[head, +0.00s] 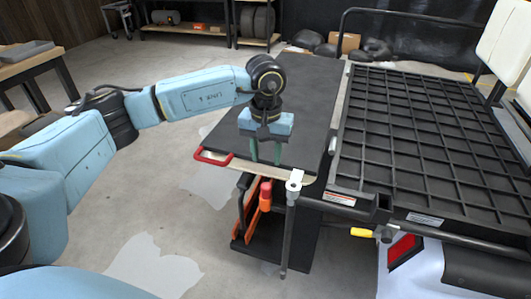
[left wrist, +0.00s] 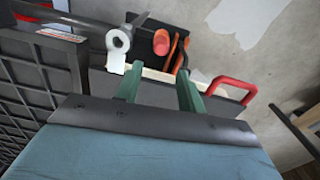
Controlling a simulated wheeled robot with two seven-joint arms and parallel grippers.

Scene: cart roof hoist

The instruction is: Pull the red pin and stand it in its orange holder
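My left gripper (head: 265,160) points down over the near end of a dark cart top. Its two green fingers are apart with nothing seen between them; the left wrist view shows the same gap (left wrist: 160,88). A short red cylinder (head: 266,188), seemingly the red pin, is upright below the cart's near edge, and it also shows in the left wrist view (left wrist: 161,42). An orange part (head: 265,204), likely the holder, is just under it, with orange also beside it in the left wrist view (left wrist: 178,50). I cannot tell how pin and holder join. My right gripper is out of view.
A red U-shaped handle (head: 213,157) juts from the cart top's (head: 308,95) near-left corner. A grey upright rod with a white ringed head (head: 294,182) stands right of the red cylinder. A black grid platform (head: 425,130) fills the right. Floor at left is open.

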